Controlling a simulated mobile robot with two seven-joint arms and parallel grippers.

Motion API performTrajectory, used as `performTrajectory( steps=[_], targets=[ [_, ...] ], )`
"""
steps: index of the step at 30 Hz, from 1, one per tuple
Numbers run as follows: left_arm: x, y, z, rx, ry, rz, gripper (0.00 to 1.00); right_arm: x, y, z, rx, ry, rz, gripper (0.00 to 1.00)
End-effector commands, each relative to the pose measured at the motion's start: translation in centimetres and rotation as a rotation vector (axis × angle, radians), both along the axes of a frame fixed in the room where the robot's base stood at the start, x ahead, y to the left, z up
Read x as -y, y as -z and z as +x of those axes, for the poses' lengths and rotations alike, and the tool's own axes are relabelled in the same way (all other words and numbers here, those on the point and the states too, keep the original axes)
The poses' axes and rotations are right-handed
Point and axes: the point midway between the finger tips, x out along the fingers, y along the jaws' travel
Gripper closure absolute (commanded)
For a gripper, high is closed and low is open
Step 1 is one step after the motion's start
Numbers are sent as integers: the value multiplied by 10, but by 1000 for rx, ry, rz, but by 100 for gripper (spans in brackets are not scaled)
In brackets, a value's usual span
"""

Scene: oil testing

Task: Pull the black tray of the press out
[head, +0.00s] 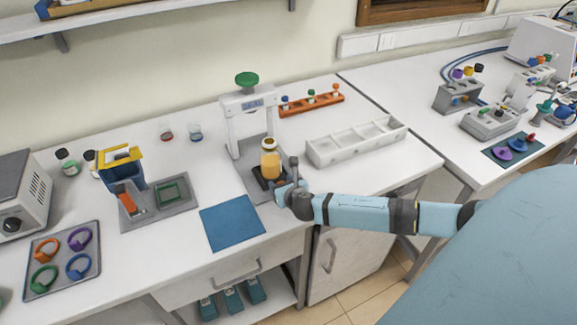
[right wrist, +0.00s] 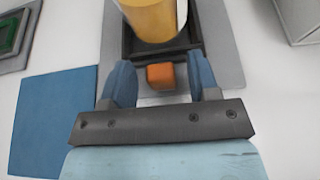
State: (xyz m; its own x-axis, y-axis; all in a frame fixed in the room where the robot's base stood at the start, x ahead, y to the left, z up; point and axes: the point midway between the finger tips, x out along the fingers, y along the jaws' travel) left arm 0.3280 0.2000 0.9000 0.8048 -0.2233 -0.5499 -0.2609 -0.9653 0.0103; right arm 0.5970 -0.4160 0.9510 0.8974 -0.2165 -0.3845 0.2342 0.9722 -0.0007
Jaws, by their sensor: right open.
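The press (head: 249,103) is a white frame with a green knob on top, standing on a grey base. Its black tray (head: 259,182) lies low at the front of that base and carries a jar of orange-yellow liquid (head: 270,162). In the right wrist view the black tray (right wrist: 129,45) has an orange handle (right wrist: 160,77) on its near side. My right gripper (head: 283,189) is at the tray's front. It is open, with one blue finger on each side of the orange handle and gaps between. My left gripper is not in view.
A blue mat (head: 232,223) lies in front of the press to the left. A white divided box (head: 357,143) stands to the right, and an orange rack (head: 312,104) behind. A grey tray with blue and yellow parts (head: 158,205) is further left. The counter's front edge is close.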

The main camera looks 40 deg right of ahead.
Motion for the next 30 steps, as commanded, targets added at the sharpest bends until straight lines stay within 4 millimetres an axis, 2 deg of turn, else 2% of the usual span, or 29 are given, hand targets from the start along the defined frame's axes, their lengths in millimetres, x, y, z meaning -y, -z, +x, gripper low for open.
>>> performTrajectory(
  steps=[5,12,18,23,30],
  targets=[
    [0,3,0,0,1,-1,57,-6,-10,-27,-2,-3,1,45],
    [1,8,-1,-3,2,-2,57,-19,-31,-78,-2,-4,0,45],
    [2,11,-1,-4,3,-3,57,-26,-45,-108,-1,-3,0,45],
    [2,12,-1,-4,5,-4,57,-29,-50,-119,0,-1,0,45],
    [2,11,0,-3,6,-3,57,-29,-52,-121,0,-1,2,45]
  ],
)
